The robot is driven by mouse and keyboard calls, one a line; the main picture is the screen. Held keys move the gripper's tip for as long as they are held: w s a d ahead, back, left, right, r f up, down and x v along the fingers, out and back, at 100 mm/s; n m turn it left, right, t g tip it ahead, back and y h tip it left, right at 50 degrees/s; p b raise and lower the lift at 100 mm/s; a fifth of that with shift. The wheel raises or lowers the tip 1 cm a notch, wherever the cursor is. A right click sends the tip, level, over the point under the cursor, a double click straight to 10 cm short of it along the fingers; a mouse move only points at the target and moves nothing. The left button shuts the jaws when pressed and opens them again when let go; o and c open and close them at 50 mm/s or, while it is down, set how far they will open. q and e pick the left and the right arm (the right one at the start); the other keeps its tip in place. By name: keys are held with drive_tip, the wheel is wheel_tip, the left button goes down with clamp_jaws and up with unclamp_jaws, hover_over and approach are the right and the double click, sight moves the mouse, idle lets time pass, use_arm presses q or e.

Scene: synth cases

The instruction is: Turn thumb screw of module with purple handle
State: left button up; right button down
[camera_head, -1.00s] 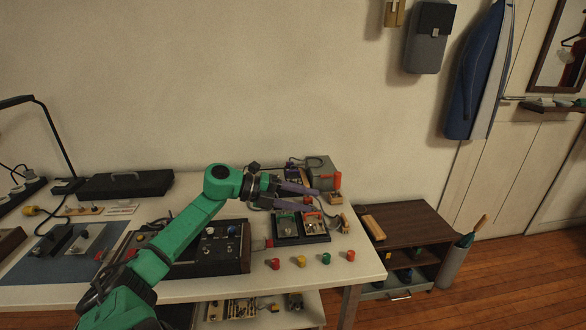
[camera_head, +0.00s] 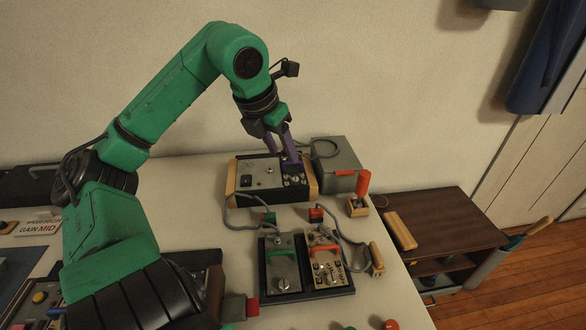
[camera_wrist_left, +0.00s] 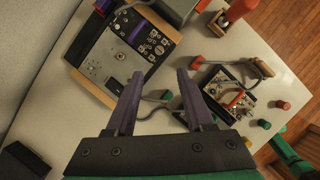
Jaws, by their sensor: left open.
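A wood-sided case (camera_head: 246,172) stands at the back of the table, with a plain grey panel and a dark module (camera_head: 296,179) carrying several small knobs. My right gripper is not in view.
A grey box (camera_head: 338,161) stands right of the case, with a red-handled block (camera_head: 360,195) beside it. In front, a black tray (camera_head: 310,291) holds a green-handled module (camera_head: 282,266) and a red-handled module (camera_head: 324,263). Grey cables (camera_head: 233,219) loop between them.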

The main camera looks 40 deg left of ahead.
sight(295, 179)
use_arm(q)
drive_tip(key=x, duration=1.1)
clamp_jaws()
